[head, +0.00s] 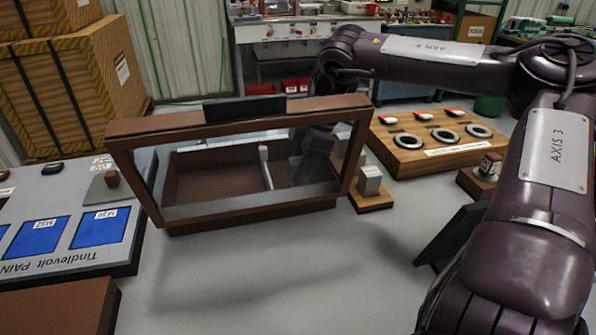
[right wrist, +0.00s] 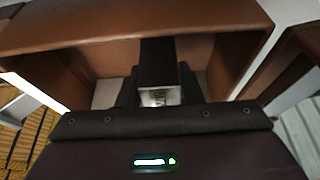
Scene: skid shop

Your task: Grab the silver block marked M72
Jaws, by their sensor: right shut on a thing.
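My right gripper (head: 302,168) is inside the brown display case (head: 252,216), seen dimly through its tilted, glazed lid. In the right wrist view its fingers (right wrist: 158,92) are shut on a block (right wrist: 158,68), one finger on each side. The block's upper part is dark, and a silver face toward the camera bears a partly legible mark that looks like M7 and a further character. The case's brown walls surround it in that view. In the head view I cannot make out the held block behind the glass. My left gripper is not in view.
A silver block (head: 370,181) stands on a wooden base right of the case. A wooden rack (head: 410,162) with dark rings stands behind it, and another small block (head: 489,166) farther right. A grey board (head: 65,260) with blue pads lies left.

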